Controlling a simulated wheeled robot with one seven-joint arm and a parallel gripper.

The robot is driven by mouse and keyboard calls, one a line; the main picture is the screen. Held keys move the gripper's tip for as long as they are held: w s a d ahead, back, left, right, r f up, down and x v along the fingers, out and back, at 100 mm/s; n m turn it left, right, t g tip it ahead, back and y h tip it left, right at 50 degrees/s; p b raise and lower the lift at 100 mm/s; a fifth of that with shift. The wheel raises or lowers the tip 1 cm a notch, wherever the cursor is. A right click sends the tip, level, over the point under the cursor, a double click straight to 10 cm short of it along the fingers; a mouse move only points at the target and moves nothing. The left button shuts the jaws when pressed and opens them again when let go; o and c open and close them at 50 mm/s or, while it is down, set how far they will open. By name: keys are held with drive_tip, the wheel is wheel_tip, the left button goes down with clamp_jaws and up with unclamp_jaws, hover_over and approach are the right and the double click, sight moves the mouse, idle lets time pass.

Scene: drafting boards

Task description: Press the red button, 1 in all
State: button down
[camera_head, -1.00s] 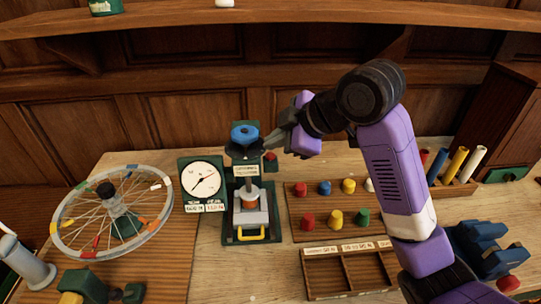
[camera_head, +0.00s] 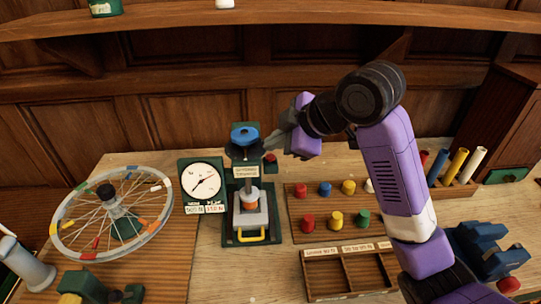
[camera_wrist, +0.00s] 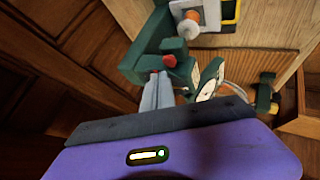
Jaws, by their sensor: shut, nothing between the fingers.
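The red button (camera_head: 270,158) sits on a small dark green block at the right side of a dark green press (camera_head: 246,240) with a blue knob. It also shows in the wrist view (camera_wrist: 170,61), just beyond the fingertips. My gripper (camera_head: 267,147) is shut and empty. Its fingertips are just above the button in the head view. In the wrist view the grey fingers (camera_wrist: 158,74) end close to the button. I cannot tell whether they touch it.
A dial gauge (camera_head: 202,181) stands left of the press, and a spoked wheel (camera_head: 112,213) further left. A board (camera_head: 300,229) with several coloured knobs and a divided tray (camera_head: 308,276) lie right. A blue vise (camera_head: 487,249) is at far right.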

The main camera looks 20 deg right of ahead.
sight(274, 158)
idle(0.7)
drive_tip(key=shift+f, duration=0.45)
drive_tip(key=shift+s+f+b, duration=0.2)
drive_tip(key=shift+f+b, duration=0.5)
drive_tip(key=shift+f, duration=0.3)
idle(0.9)
drive_tip(key=shift+w+a+r+p, duration=0.1)
drive_tip(key=shift+r+p, duration=0.55)
drive_tip(key=shift+r, duration=0.1)
drive_tip(key=shift+r+p, duration=0.3)
drive_tip(key=shift+r, duration=0.05)
wheel_tip(274, 158, up, 5)
drive_tip(key=p, duration=0.4)
drive_tip(key=shift+w, duration=0.1)
drive_tip(key=shift+f, duration=0.1)
